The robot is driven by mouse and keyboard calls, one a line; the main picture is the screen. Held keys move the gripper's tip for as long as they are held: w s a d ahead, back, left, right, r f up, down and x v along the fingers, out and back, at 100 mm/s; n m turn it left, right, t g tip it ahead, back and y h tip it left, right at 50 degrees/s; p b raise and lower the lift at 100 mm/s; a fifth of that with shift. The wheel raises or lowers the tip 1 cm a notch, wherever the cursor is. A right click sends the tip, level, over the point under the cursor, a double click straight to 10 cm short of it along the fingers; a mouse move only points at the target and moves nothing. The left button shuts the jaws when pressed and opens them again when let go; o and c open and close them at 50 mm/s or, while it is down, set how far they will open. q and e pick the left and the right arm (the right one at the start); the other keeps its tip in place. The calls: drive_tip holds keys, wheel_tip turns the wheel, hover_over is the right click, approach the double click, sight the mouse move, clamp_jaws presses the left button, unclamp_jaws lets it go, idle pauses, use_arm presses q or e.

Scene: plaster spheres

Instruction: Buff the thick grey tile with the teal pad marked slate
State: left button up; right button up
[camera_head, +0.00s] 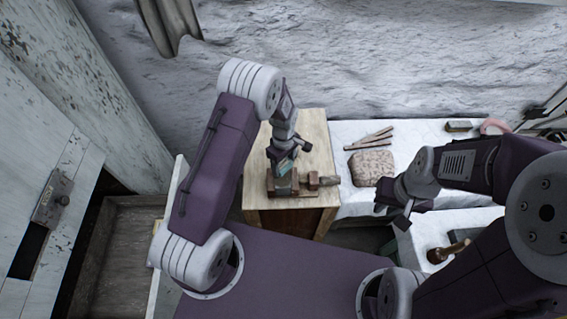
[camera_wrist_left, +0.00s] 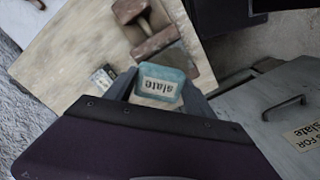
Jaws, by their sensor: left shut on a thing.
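My left gripper (camera_head: 283,170) is shut on the teal pad (camera_head: 285,167), which shows its slate label (camera_wrist_left: 159,87) in the left wrist view. The pad is over the brown vise (camera_head: 305,185) on the wooden bench top. The vise also shows in the left wrist view (camera_wrist_left: 154,42). A grey tile (camera_wrist_left: 174,57) sits between its brown jaws, partly hidden by the pad. I cannot tell whether pad and tile touch. My right gripper (camera_head: 393,212) hangs at the right, away from the vise; its jaws are too small to read.
A small labelled item (camera_wrist_left: 103,79) lies on the wooden bench top (camera_head: 318,125). The white table to the right holds a speckled block (camera_head: 371,168), thin sticks (camera_head: 368,139) and a brush-like item (camera_head: 458,126). A grey front with a handle (camera_wrist_left: 284,108) bears a sign.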

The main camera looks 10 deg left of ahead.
use_arm(q)
wheel_tip(320, 180, up, 4)
drive_tip(key=p, duration=0.3)
drive_tip(key=shift+r, duration=0.1)
